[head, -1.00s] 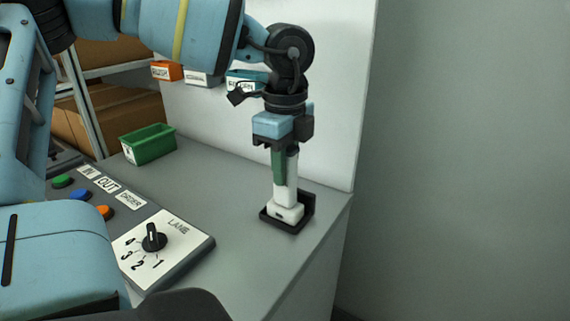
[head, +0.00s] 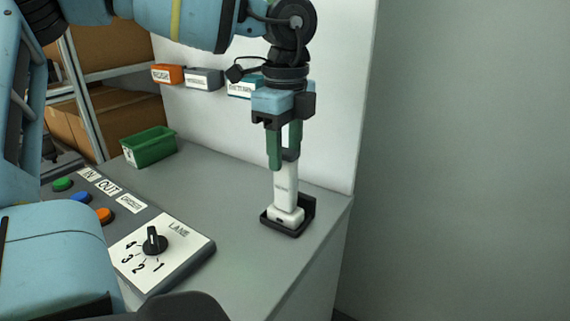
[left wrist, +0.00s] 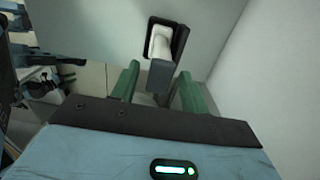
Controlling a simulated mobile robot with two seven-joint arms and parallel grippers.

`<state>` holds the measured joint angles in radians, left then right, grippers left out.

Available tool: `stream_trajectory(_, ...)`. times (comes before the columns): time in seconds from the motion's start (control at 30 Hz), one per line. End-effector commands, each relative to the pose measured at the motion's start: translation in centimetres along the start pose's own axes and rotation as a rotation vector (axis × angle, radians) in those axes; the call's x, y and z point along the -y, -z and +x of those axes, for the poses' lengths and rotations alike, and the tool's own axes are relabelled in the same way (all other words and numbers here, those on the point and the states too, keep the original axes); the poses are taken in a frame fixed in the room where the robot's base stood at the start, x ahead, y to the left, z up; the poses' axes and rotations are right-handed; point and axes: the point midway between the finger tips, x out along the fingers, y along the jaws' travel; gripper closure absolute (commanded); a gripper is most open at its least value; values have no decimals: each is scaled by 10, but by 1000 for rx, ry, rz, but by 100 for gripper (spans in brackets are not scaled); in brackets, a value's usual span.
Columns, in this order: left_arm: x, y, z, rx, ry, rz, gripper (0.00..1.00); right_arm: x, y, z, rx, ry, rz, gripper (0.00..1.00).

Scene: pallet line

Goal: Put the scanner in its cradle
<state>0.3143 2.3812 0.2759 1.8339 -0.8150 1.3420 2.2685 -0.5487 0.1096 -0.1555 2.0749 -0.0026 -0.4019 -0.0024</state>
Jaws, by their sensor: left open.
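The white scanner (head: 286,190) stands upright in the black cradle (head: 268,223) near the right end of the grey counter. In the left wrist view the scanner (left wrist: 160,42) shows its white part inside the dark cradle rim (left wrist: 183,38), with its dark end towards the camera. My left gripper (head: 284,160) is open, with its green fingers pointing down at the scanner's upper end. In the left wrist view its fingertips (left wrist: 158,78) are apart on either side of the scanner's dark end. My right gripper is not in view.
A green bin (head: 150,147) stands on the counter. A control panel with coloured buttons and a lane dial (head: 154,242) is in front. Orange, grey and teal labelled bins (head: 203,78) hang on the white wall. Counter around the cradle is clear.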

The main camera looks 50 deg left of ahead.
Motion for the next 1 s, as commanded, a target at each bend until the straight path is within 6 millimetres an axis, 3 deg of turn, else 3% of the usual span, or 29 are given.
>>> stream_trajectory(0.2,0,0,-46,1,5,0,55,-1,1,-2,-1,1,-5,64)
stream_trajectory(0.4,0,0,-70,0,2,0,55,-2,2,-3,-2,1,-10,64)
stream_trajectory(1.0,0,0,-78,-1,0,1,55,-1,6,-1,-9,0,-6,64)
